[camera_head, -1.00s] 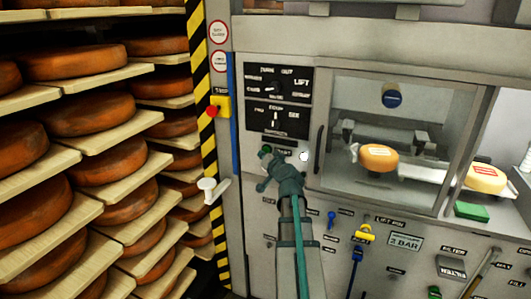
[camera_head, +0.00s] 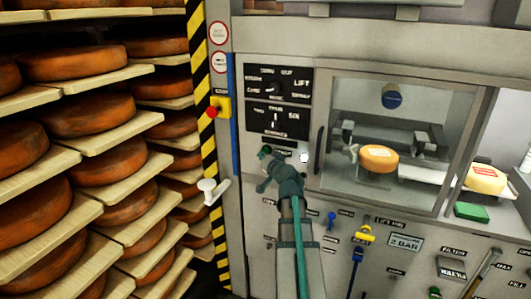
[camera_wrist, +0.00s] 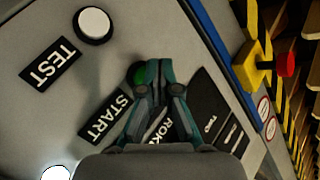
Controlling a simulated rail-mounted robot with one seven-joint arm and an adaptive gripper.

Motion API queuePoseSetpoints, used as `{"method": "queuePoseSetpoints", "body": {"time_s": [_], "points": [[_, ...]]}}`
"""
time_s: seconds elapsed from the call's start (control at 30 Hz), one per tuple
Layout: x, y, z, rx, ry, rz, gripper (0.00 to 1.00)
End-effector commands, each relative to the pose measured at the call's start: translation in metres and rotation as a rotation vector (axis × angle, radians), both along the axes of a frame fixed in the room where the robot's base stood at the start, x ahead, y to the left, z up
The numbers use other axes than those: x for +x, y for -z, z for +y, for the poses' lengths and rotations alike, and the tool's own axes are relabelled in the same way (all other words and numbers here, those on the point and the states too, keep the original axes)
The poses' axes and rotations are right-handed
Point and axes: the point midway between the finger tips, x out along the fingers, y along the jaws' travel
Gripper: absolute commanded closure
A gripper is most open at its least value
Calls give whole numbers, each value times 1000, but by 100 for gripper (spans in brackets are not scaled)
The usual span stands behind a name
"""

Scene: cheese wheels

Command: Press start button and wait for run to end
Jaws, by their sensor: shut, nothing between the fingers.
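The green start button (camera_head: 265,150) is on the grey machine panel, beside the START label (camera_head: 285,152). In the wrist view the green button (camera_wrist: 138,74) shows at my fingertips, partly hidden by them. My gripper (camera_head: 267,160) is shut and empty, its tips right at the button. I cannot tell whether they touch or press it. A yellow cheese wheel (camera_head: 378,158) sits inside the machine's windowed chamber, under a blue round part (camera_head: 391,96).
A white round button (camera_wrist: 93,25) sits by the TEST label (camera_wrist: 50,63). A red emergency knob (camera_head: 211,112) on a yellow box and a white handle (camera_head: 212,190) are left of the panel. Cheese shelves (camera_head: 105,120) fill the left. Another cheese (camera_head: 486,179) is at right.

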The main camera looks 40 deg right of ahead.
Motion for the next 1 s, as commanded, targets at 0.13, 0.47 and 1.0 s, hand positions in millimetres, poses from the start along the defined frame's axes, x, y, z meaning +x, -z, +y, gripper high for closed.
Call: {"method": "queuePoseSetpoints", "body": {"time_s": [0.13, 0.47, 1.0], "points": [[0, 0, 0, 0, 0, 0, 100], [4, 1, -8, 0, 0, 0, 100], [4, 0, -9, 0, 0, 0, 100]]}}
